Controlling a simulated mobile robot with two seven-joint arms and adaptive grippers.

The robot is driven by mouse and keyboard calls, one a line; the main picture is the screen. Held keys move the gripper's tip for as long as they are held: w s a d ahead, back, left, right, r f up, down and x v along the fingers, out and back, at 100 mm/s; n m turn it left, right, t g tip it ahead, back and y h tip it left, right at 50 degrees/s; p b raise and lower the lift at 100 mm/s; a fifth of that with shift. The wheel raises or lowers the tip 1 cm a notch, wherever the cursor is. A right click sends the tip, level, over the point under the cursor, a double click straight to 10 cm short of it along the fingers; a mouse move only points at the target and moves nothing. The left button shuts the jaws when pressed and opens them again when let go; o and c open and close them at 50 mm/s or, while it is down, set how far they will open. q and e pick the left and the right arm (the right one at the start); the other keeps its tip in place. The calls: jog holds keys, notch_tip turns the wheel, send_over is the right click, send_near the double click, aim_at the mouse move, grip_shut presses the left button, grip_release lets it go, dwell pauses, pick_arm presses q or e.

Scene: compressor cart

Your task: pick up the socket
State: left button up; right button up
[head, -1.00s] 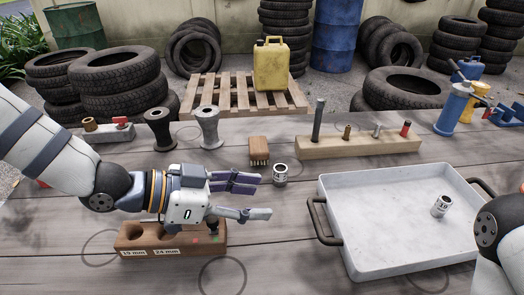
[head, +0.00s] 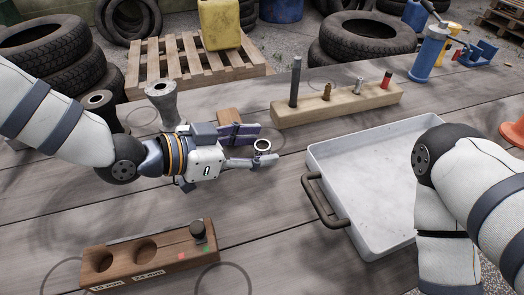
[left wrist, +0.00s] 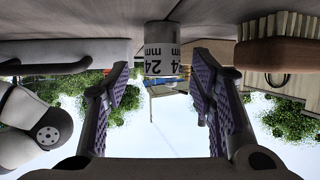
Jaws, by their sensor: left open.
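The socket (head: 262,145) is a small silver ring-topped cylinder on the table; in the left wrist view it (left wrist: 161,50) shows a "24 mm" label. My left gripper (head: 265,147) is open, its purple-padded fingers pointing right at the socket. In the left wrist view the socket lies centrally ahead, between the lines of the two fingers (left wrist: 160,73); I cannot tell whether its body is between the tips. The far finger and near finger partly hide it in the head view. My right arm reaches over the tray, but its gripper is out of view.
A wooden socket holder (head: 150,262) with round holes lies front left. A brush (head: 229,116) is just behind my left fingers. A white tray (head: 345,172) with dark handles stands right. Behind are a wooden block with upright pieces (head: 340,104) and a grey spool-shaped part (head: 163,103).

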pick_arm(q)
jog(key=shift+x, duration=1.05)
jog(key=shift+w+a+r, duration=0.1)
grip_shut()
